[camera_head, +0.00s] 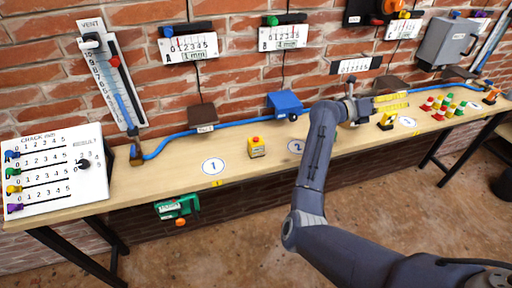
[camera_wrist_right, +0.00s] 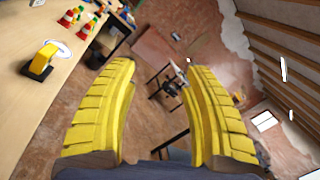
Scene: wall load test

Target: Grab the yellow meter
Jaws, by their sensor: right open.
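A small yellow box with a red-orange top (camera_head: 257,148) stands on the bench between the discs marked 1 and 2. A yellow piece on a black base (camera_head: 386,122) stands farther right; it also shows in the right wrist view (camera_wrist_right: 40,62), at the left. I cannot tell which one is the yellow meter. My right gripper (camera_head: 407,101), with yellow fingers, is above the bench near the yellow-and-black piece. In the right wrist view my right gripper (camera_wrist_right: 160,66) is open and nothing is between its fingers. My left gripper is not in view.
The wooden bench (camera_head: 180,179) runs along a brick wall. A blue hose (camera_head: 230,125) lies along its back. Coloured cones (camera_head: 440,104) stand at the right. A white check panel (camera_head: 55,170) stands at the left. A green device (camera_head: 177,206) hangs below the front edge.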

